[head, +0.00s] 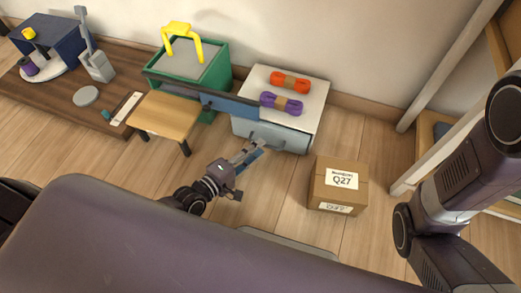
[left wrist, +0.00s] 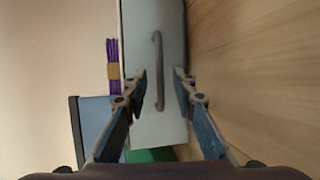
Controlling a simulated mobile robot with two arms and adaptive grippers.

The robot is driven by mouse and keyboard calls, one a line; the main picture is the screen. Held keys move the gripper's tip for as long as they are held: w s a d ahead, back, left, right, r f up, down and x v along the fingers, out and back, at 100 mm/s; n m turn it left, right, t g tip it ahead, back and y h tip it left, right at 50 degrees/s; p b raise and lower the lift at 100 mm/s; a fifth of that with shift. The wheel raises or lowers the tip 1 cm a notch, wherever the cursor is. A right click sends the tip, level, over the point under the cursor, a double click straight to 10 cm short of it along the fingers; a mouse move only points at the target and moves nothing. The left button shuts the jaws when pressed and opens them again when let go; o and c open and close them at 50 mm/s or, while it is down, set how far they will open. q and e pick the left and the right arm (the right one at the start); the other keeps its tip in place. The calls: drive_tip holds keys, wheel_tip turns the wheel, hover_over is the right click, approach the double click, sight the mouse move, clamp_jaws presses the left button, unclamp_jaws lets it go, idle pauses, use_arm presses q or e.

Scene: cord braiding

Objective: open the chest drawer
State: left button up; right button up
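The white chest (head: 308,97) stands against the wall in the head view. Its grey-blue drawer front (head: 290,140) faces me and looks shut. In the left wrist view the drawer front (left wrist: 140,25) fills the middle, with a dark bar handle (left wrist: 158,70) running up and down the picture. My left gripper (head: 254,150) is in front of the drawer in the head view. In the left wrist view its open fingers (left wrist: 162,82) stand on either side of the handle, apart from it. My right arm shows at the right, but its gripper is out of view.
An orange cord bundle (head: 290,80) and a purple one (head: 281,103) lie on the chest. A blue board (head: 228,104) is left of it, by a small wooden stool (head: 164,114) and a green crate (head: 218,78). A cardboard box (head: 337,184) stands on the floor to the right.

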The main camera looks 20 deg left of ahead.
use_arm(q)
drive_tip(key=shift+x, duration=0.95)
drive_tip(key=shift+c, duration=0.2)
clamp_jaws()
